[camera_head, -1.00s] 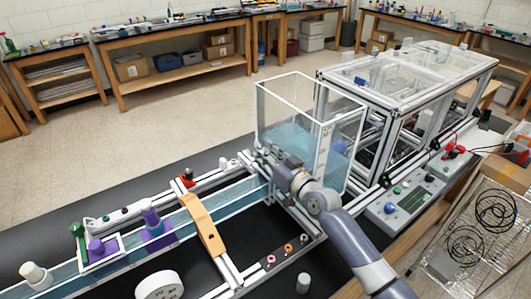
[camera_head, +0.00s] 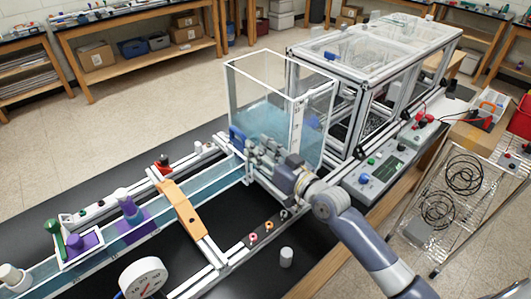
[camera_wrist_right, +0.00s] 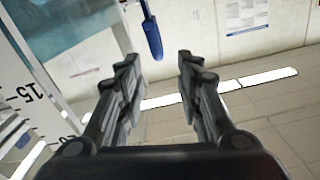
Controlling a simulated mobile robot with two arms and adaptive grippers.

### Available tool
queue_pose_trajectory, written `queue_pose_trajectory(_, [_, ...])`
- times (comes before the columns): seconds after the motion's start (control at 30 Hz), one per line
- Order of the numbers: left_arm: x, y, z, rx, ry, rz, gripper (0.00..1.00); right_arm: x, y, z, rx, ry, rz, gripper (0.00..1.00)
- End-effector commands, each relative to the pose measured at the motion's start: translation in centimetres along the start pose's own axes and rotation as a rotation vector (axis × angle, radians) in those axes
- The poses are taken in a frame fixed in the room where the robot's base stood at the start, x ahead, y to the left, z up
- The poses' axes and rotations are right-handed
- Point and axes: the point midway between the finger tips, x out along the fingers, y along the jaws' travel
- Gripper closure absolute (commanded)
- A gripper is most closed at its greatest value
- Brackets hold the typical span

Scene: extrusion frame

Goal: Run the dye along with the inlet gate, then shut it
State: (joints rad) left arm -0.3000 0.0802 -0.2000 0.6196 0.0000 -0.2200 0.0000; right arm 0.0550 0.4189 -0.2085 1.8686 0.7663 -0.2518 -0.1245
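A clear tank (camera_head: 232,90) holding pale blue water stands at the head of a long clear channel (camera_head: 215,183). A blue handle (camera_head: 237,138), apparently the inlet gate's, shows where they meet; a slim blue handle also shows in the right wrist view (camera_wrist_right: 151,38). My right gripper (camera_head: 256,147) is beside it, just right of it in the head view. In the wrist view its fingers (camera_wrist_right: 160,75) are apart with nothing between them, and the handle is beyond their tips. A purple piece (camera_head: 131,210) sits at the channel; I cannot tell where the dye is. My left gripper is out of view.
An orange-tan bridge (camera_head: 181,206) crosses the channel. A round white dial (camera_head: 143,278) and a small white cylinder (camera_head: 286,257) stand in front. A control panel (camera_head: 379,172) and a framed clear enclosure (camera_head: 375,55) are to the right. The black tabletop between is mostly clear.

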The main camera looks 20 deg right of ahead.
Motion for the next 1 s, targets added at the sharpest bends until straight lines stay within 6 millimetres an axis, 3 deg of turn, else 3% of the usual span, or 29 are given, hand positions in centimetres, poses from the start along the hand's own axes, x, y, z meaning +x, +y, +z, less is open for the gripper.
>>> queue_pose_trajectory(0.27, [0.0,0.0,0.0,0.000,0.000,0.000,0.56,-2.2,0.0,0.0,-0.001,0.001,0.000,0.67])
queue_pose_trajectory(1.0, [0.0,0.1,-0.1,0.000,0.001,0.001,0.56,-2.2,0.0,0.0,0.000,0.001,0.000,0.67])
